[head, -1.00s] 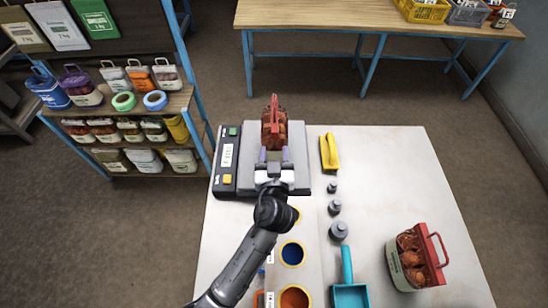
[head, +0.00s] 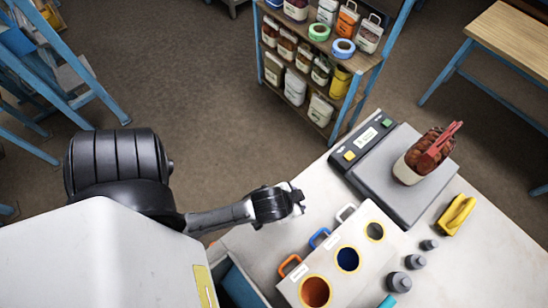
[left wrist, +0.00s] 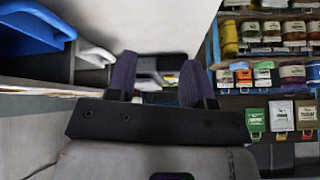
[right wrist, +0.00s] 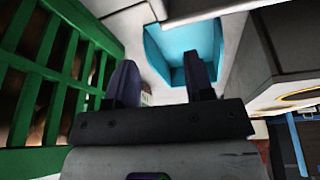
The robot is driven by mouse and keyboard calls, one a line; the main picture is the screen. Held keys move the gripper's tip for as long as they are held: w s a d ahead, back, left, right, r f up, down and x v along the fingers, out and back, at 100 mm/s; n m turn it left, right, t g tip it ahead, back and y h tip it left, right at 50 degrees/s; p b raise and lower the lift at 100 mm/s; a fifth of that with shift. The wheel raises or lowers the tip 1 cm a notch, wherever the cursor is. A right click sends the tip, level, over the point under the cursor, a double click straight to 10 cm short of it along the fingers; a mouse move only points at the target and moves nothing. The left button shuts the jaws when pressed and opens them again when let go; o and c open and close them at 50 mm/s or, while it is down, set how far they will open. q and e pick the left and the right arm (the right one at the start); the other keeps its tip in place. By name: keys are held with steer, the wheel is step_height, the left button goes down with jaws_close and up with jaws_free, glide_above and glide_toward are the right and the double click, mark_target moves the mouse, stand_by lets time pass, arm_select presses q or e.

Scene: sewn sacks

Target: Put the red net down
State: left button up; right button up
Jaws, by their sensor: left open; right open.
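The red net (head: 428,155), a sack with brown contents, a pale lower band and a red handle, stands on the scale's grey plate (head: 382,192) in the head view. No gripper touches it. My left gripper (head: 300,204) is left of the scale, above the table by the holed box. In the left wrist view its two purple fingers (left wrist: 157,78) are apart with nothing between them. My right gripper (right wrist: 162,75) shows only in the right wrist view, fingers apart and empty. The red net is in neither wrist view.
A box with round holes (head: 332,268) and coloured handles stands in front. A stocked shelf (head: 335,75) stands behind. A green crate (right wrist: 50,75) and a turquoise container (right wrist: 178,50) are near my right gripper.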

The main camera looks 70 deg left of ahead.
arm_select(q)
steer(key=s+m+g, duration=0.1)
steer(key=s, duration=0.1)
steer(key=s+h, duration=0.1)
steer(key=s, duration=0.2)
steer(key=s+m+g+h, duration=0.1)
steer(key=s, duration=0.2)
steer(key=shift+s+d+f+m+g, duration=0.1)
steer(key=shift+d+m+g, duration=0.1)
steer(key=shift+m+g, duration=0.1)
arm_select(e)
steer(key=shift+a, duration=0.1)
steer(key=shift+r, duration=0.1)
arm_select(q)
step_height(320, 180, up, 19)
steer(key=p, duration=1.9)
steer(key=shift+r, duration=0.2)
arm_select(e)
step_height(320, 180, up, 19)
steer(key=shift+r, duration=0.15)
arm_select(q)
steer(key=shift+f, duration=0.1)
steer(key=o, duration=1)
